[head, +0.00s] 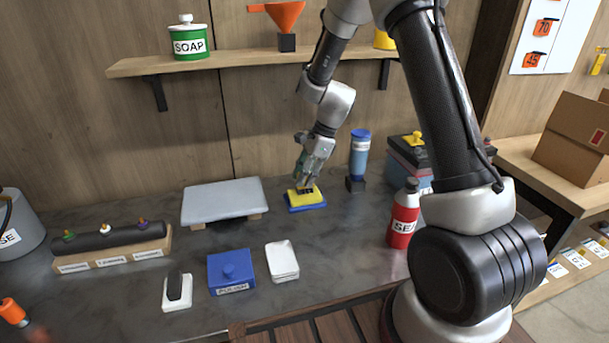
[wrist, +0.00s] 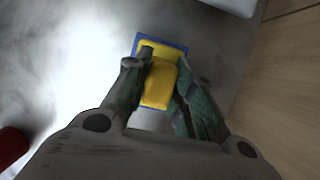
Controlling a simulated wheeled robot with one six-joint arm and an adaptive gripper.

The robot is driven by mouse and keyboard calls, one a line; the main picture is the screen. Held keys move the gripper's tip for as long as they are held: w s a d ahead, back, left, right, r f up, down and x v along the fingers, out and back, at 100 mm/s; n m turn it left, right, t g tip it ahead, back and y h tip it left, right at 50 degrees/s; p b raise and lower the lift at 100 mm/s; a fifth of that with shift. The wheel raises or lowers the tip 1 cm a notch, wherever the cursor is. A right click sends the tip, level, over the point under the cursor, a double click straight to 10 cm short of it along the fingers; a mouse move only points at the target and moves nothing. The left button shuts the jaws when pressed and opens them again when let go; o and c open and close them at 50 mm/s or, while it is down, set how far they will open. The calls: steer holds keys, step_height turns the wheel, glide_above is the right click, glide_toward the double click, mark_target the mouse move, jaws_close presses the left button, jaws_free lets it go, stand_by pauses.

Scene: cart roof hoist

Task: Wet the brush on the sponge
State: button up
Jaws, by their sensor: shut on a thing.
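The yellow sponge (head: 317,196) sits in a shallow blue tray (head: 308,208) on the grey worktop. In the wrist view the blue tray (wrist: 178,45) and the sponge lie just beyond my fingertips. My gripper (head: 307,183) points down over the sponge and is shut on the brush. A yellow part of the brush (wrist: 158,88) shows between the fingers (wrist: 160,92) in the wrist view. A small dark patch shows at the sponge's top under the fingers. The fingers hide most of the brush, and I cannot tell how firmly it touches the sponge.
A blue bottle (head: 360,155) stands just right of the sponge, and a red bottle (head: 404,215) further right. A pale slab (head: 224,201) lies to the left. A shelf (head: 240,57) runs above.

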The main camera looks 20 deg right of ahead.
steer(key=shift+f, duration=0.55)
stand_by(1.5)
steer(key=shift+r, duration=3.55)
